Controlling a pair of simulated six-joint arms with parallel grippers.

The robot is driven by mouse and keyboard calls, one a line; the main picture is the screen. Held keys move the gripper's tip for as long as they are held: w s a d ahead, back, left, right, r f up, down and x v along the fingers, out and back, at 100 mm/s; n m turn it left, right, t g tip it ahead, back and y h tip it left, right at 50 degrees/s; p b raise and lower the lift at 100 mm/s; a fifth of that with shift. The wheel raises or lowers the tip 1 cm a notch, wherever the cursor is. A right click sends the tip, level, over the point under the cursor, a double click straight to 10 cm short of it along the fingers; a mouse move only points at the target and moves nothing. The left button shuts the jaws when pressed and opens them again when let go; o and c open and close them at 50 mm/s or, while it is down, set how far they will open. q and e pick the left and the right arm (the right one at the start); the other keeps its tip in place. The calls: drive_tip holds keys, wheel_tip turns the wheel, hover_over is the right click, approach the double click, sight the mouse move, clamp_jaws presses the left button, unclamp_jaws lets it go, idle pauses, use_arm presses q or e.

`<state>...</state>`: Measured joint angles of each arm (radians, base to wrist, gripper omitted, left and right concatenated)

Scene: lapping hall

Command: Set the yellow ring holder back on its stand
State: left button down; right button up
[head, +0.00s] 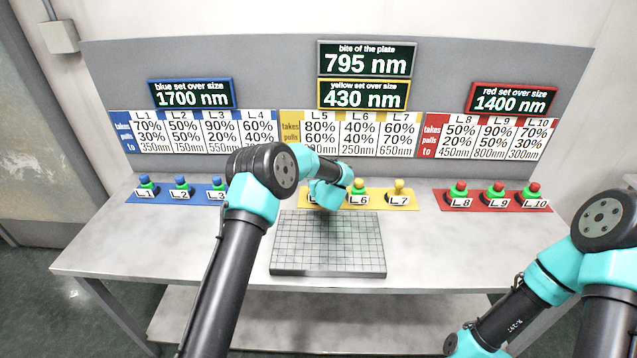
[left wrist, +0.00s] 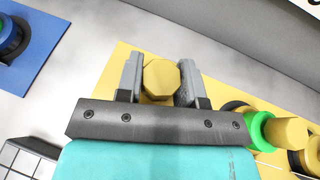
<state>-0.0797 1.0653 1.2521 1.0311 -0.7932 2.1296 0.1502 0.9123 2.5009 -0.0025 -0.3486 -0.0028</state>
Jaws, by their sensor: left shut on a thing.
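My left gripper (left wrist: 160,82) is shut on a yellow ring holder (left wrist: 161,75), whose eight-sided yellow top shows between the two grey fingers in the left wrist view. It is over the left end of the yellow mat (left wrist: 120,70), at the place marked L5. In the head view my left wrist covers this spot, so I cannot tell whether the holder touches its stand. Two other yellow-topped holders, L6 (head: 358,187) and L7 (head: 399,188), stand upright on the mat to the right, with a green ring visible around L6.
Blue-topped holders (head: 181,185) stand on a blue mat at left, red-topped ones (head: 497,189) on a red mat at right. A grey board (head: 270,85) with signs rises behind. The table is bare between plate and red mat.

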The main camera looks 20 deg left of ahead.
use_arm(q)
drive_tip(key=shift+f, duration=0.1)
drive_tip(key=c, duration=0.8)
unclamp_jaws()
drive_tip(key=shift+o, duration=0.2)
drive_tip(key=shift+s+d+r, duration=0.1)
drive_tip(key=shift+s+r, duration=0.05)
drive_tip(key=shift+r, duration=0.1)
drive_tip(key=v, duration=1.1)
drive_tip(key=shift+s+r, duration=0.15)
drive_tip(key=shift+s, duration=0.15)
